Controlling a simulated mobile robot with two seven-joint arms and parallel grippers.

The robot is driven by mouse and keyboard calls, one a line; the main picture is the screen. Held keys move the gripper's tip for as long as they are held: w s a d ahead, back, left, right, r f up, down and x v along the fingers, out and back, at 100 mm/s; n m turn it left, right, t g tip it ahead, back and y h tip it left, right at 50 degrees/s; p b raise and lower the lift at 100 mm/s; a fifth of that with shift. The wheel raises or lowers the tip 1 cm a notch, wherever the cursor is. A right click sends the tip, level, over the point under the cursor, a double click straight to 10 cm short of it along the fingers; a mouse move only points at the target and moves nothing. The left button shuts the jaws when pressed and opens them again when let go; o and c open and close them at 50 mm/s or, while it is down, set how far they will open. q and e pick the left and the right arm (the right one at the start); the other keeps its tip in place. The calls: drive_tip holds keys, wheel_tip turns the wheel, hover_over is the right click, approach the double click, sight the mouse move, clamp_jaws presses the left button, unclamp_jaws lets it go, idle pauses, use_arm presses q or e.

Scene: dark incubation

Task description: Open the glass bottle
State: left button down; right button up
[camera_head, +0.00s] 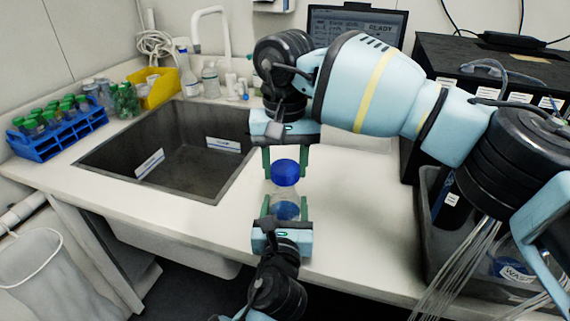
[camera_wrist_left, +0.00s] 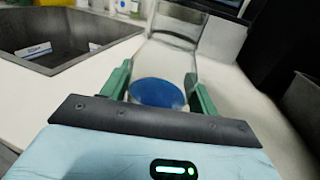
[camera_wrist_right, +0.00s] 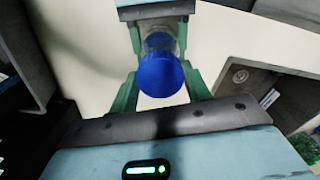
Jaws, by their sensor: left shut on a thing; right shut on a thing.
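The glass bottle (camera_head: 285,196) is clear, with blue at its bottom end, and is held over the counter between my two facing grippers. My left gripper (camera_head: 287,208) is shut on its body; the clear glass and blue disc of the bottle (camera_wrist_left: 157,93) show between the green fingers in the left wrist view. My right gripper (camera_head: 286,165) is shut on the blue cap (camera_head: 285,172). In the right wrist view the cap (camera_wrist_right: 160,75) sits between the fingers, in line with the glass behind it. Whether the cap is loosened cannot be told.
A dark sink (camera_head: 165,150) lies to the left, with a blue tube rack (camera_head: 58,135) and a yellow bin (camera_head: 155,90) by it. A laptop (camera_head: 357,28) stands behind. A dark bin (camera_head: 440,245) is at right. The white counter (camera_head: 355,200) between is clear.

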sight(285, 166)
drive_tip(key=shift+r, duration=1.95)
use_arm(q)
drive_tip(key=shift+c, duration=1.6)
unclamp_jaws()
drive_tip(key=shift+s, duration=0.1)
drive_tip(key=s, duration=1.2)
drive_tip(key=shift+a, duration=0.35)
use_arm(e)
drive_tip(key=shift+r, duration=0.5)
